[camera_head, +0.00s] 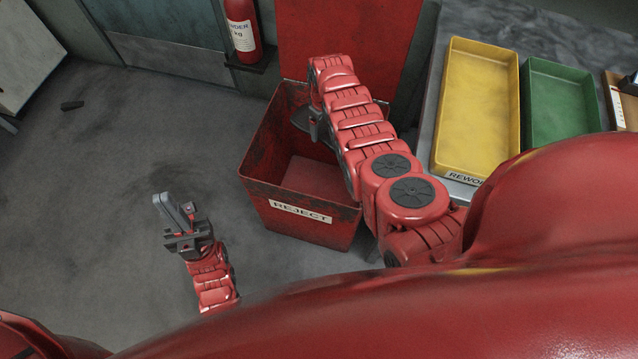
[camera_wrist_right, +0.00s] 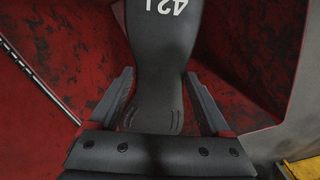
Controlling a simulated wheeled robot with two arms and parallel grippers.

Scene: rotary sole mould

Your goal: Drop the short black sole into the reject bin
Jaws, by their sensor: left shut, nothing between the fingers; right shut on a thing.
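The black sole (camera_wrist_right: 158,50), with white characters on it, is between the fingers of my right gripper (camera_wrist_right: 157,76), which is shut on it. In the head view this gripper (camera_head: 314,128) is over the open reject bin (camera_head: 256,190), mostly hidden behind its own arm. A dark part of the sole (camera_head: 301,118) shows beside it. The bin is red, worn and labelled REJECT; its red inner walls surround the sole in the right wrist view. My left gripper (camera_head: 172,210) is shut and empty, above the floor left of the bin.
A yellow REWORK tray (camera_head: 476,105) and a green tray (camera_head: 562,105) lie on the grey bench at right. A fire extinguisher (camera_head: 242,30) hangs behind the bin.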

